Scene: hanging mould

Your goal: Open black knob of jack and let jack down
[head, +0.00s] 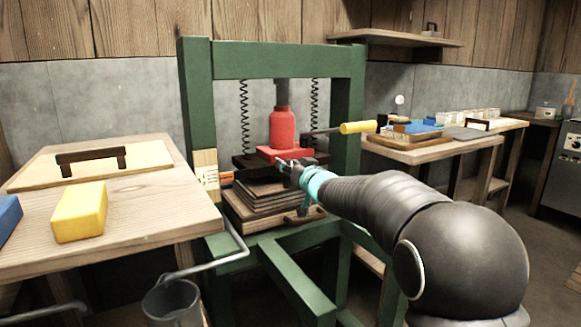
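A red bottle jack (283,128) stands upright inside a green press frame (258,62), its ram reaching up toward the top beam. A lever with a yellow grip (358,127) sticks out to the right from the jack. The jack's red base sits on a dark plate (247,163) above a stack of flat boards (262,193). My gripper (287,166) is at the front of the jack's base, near or touching it. It is small and dark here, so its fingers cannot be told apart. I cannot make out the black knob.
Coil springs (244,115) hang on either side of the jack. A wooden table (120,215) at left holds a yellow block (80,212) and a board with a dark handle. A metal bucket (173,303) is at lower left. A cluttered bench (440,153) stands at right.

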